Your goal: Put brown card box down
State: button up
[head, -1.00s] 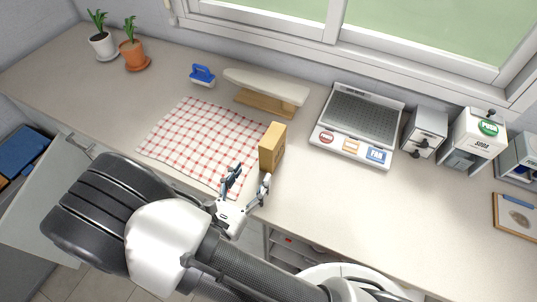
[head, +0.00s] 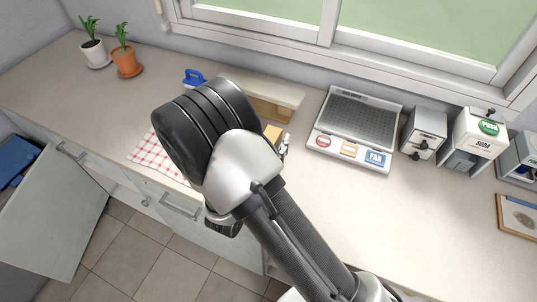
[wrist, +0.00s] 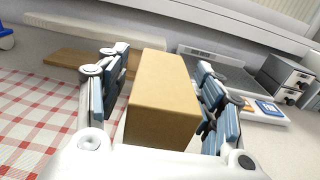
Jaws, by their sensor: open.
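The brown card box (wrist: 163,95) stands upright on the counter in the wrist view. My gripper (wrist: 163,60) is open, with one blue-padded finger on each side of the box. A gap shows on the left; on the right the finger is very close, and I cannot tell whether it touches. In the head view only the top of the box (head: 273,132) and one finger of my gripper (head: 284,146) show; my arm hides the rest.
A red-checked cloth (wrist: 35,115) lies left of the box. A panel with buttons (head: 352,130) stands to the right. The front right counter (head: 400,210) is clear.

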jog(key=shift+w+d, duration=0.2)
jog(key=shift+w, duration=0.3)
jog(key=shift+c, duration=0.6)
jog(key=c, duration=1.1)
jog(key=shift+r, duration=0.15)
